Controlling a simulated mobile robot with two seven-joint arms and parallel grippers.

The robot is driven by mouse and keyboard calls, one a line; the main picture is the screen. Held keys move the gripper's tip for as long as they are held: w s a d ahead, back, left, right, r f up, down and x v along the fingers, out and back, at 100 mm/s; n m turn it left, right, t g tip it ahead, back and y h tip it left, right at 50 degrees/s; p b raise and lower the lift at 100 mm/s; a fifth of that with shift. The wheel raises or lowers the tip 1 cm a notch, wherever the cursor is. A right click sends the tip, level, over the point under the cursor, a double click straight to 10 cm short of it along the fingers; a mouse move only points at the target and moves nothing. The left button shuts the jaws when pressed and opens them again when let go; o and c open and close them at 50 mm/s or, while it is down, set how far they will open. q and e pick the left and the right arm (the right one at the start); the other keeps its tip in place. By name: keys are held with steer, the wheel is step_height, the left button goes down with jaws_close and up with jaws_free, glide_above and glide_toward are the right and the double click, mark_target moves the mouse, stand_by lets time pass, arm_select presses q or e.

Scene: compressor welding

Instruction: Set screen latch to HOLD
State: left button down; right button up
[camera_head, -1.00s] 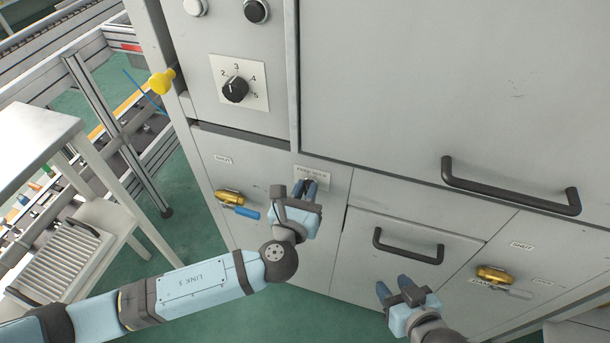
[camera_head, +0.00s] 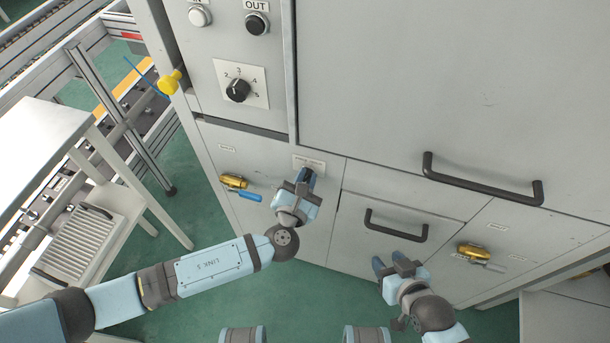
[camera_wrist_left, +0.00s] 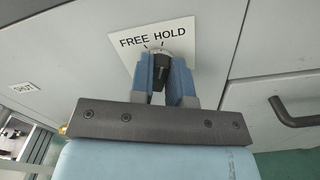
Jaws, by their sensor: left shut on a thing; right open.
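The screen latch is a small dark knob (camera_wrist_left: 159,72) below a white FREE/HOLD label plate (camera_wrist_left: 152,40) on the grey cabinet. My left gripper (camera_wrist_left: 161,80) is shut on the knob, one blue finger on each side of it. In the head view the label plate (camera_head: 309,164) shows just above my left gripper (camera_head: 304,181), which hides most of the knob. I cannot clearly tell which mark the knob points to. My right gripper (camera_head: 391,266) is open and empty, in front of the cabinet below a drawer handle.
A black drawer handle (camera_head: 396,226) and a larger door handle (camera_head: 482,181) stick out at the right. Brass valves sit at the left (camera_head: 235,183) and right (camera_head: 475,251). A numbered dial (camera_head: 238,89) is above. A white table (camera_head: 40,150) stands at the left.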

arm_select(q)
steer(key=c, duration=1.1)
jaws_free()
steer(key=shift+s, duration=0.15)
steer(key=v, duration=1.1)
steer(key=shift+s+a, duration=0.15)
steer(key=shift+s, duration=0.2)
